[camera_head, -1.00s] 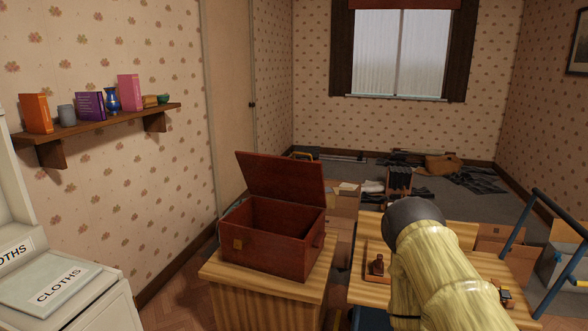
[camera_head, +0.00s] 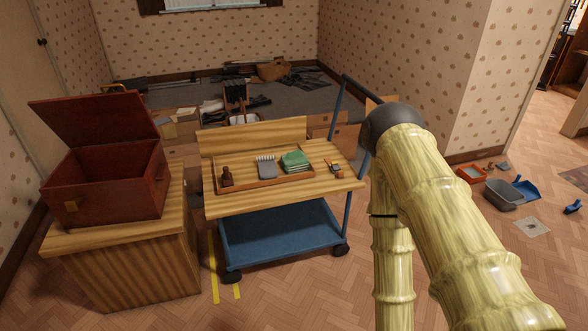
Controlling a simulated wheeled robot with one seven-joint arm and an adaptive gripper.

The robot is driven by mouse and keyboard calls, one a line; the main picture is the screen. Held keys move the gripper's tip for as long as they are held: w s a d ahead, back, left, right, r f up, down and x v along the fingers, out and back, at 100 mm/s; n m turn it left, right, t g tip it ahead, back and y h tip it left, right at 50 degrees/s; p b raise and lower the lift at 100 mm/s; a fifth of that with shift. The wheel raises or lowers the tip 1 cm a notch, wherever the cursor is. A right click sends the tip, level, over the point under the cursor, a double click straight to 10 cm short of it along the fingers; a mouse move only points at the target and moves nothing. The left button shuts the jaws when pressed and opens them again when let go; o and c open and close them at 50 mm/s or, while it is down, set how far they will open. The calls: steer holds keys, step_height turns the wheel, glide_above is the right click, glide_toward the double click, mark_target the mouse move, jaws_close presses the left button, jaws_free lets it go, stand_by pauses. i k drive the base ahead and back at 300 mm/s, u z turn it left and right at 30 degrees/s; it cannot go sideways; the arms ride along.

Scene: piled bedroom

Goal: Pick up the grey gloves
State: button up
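A small grey item with a pale ridged top edge (camera_head: 267,168) lies in a shallow wooden tray (camera_head: 225,188) on the wooden top of a blue trolley (camera_head: 283,232). It may be the grey gloves, but it is too small to tell for sure. To its left in the tray is a brown knob-like object (camera_head: 227,177); to its right is a stack of green cloths (camera_head: 295,161). My arm rises on the right side of the view, to the right of the trolley. My gripper is not in view.
An open, red-brown wooden chest (camera_head: 105,183) stands on a wooden cabinet (camera_head: 128,262) at left. Small tools (camera_head: 337,170) lie at the trolley top's right. A grey bin (camera_head: 504,194) and blue dustpan (camera_head: 527,188) are on the floor at right. The front floor is partly clear.

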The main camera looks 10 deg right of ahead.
mark_target(267, 167)
steer(key=u, duration=0.2)
steer(key=i, duration=0.95)
steer(key=u, duration=0.15)
